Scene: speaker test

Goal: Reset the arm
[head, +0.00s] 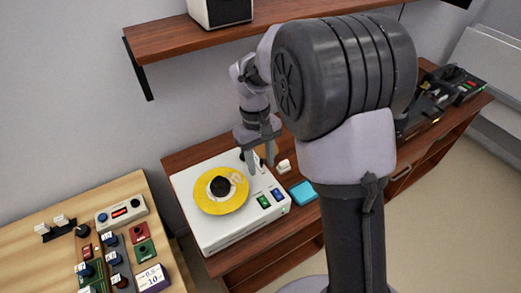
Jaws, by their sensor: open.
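My gripper (261,163) is open and points down in the head view. It hangs above the right side of a white device (220,231) with a yellow disc (211,203) and a black round knob (220,186) at its middle. I see nothing held between the fingers. I cannot tell whether the fingertips touch the device. My arm reaches from the right foreground back to the gripper and hides part of the cabinet behind it.
The device stands on a brown wooden cabinet (182,159). A blue block (303,192) and a small white piece (284,166) lie right of it. A light wooden table (30,274) with several switches is at left. A shelf (165,40) hangs above. Dark equipment (440,92) stands at right.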

